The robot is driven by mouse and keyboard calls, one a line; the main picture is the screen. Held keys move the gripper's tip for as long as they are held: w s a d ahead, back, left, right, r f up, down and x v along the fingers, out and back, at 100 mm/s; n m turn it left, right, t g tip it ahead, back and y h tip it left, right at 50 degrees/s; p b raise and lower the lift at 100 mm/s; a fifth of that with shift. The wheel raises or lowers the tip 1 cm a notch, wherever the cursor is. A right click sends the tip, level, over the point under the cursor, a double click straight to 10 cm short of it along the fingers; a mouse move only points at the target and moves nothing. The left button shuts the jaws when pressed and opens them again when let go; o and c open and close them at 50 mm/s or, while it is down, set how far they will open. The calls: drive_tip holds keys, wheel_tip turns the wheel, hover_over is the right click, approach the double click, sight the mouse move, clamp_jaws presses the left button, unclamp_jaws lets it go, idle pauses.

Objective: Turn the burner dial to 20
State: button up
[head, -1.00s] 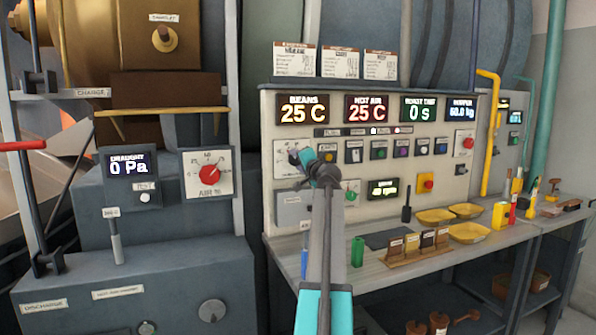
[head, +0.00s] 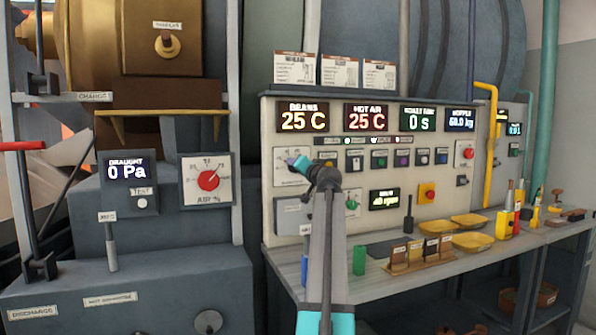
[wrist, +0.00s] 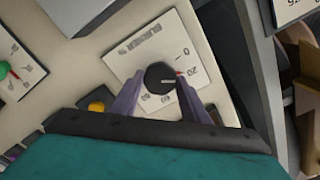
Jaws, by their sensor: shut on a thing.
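The burner dial (wrist: 161,78) is a round black knob with a pale line, on a white plate (wrist: 150,48) printed "BURNER %". In the wrist view its pale line lies roughly level, and a small red mark shows at its right edge, beside the printed 20. My gripper (wrist: 158,92) has one purple finger on each side of the knob and is shut on it. In the head view the plate (head: 282,172) is at the panel's left, and my gripper (head: 297,163) covers most of the knob.
A yellow button (wrist: 96,107) sits close to my left finger in the wrist view. A green knob (wrist: 4,70) is further left.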

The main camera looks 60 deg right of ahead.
drive_tip(key=o, duration=1.1)
drive_tip(key=shift+c, duration=0.2)
drive_tip(key=shift+s, duration=0.1)
drive_tip(key=v, duration=1.3)
drive_tip(key=shift+s+a+p, duration=0.25)
drive_tip(key=shift+p, duration=0.05)
